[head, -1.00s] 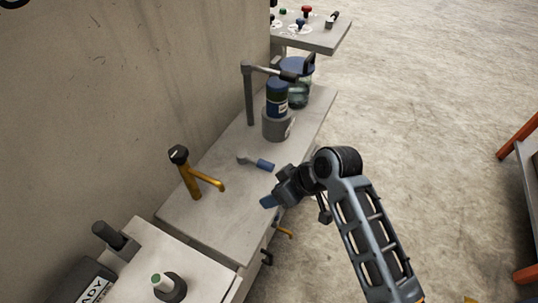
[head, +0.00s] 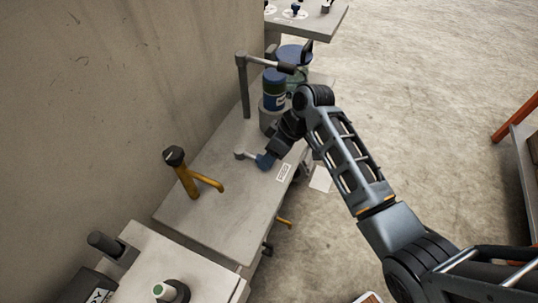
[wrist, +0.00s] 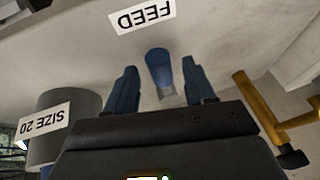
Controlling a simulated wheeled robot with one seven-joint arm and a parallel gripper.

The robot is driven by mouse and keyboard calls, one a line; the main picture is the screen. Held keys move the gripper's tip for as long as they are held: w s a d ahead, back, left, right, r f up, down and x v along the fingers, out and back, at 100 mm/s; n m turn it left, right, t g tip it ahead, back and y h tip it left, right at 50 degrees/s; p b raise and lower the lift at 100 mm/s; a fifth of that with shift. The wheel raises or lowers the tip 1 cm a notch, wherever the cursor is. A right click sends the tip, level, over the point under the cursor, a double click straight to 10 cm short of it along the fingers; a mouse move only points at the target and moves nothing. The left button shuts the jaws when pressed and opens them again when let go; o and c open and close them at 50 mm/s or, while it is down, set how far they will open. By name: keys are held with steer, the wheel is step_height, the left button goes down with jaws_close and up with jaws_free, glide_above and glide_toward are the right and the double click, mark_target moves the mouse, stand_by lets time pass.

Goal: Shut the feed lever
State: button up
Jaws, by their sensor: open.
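The feed lever (head: 242,155) lies low over the bench top, with a grey pivot and arm and a blue grip. In the wrist view its blue grip (wrist: 159,68) stands between my two blue fingers, with a gap on each side. A white FEED label (wrist: 142,15) is beyond it on the bench. My gripper (wrist: 162,87) is open around the grip. In the head view my gripper (head: 266,161) covers most of the grip. I cannot tell whether a finger touches it.
A yellow tap-like lever (head: 187,180) stands nearer on the bench (head: 215,225). Behind my gripper are a grey post with a side arm (head: 243,85), a blue-capped jar (head: 274,82) and a grey cylinder, labelled SIZE 20 in the wrist view (wrist: 43,120). The wall is at left; open floor at right.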

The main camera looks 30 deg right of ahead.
steer(key=shift+w+a+f, duration=0.1)
steer(key=shift+a+f, duration=0.1)
steer(key=shift+f, duration=0.2)
steer(key=shift+c, duration=0.2)
jaws_close()
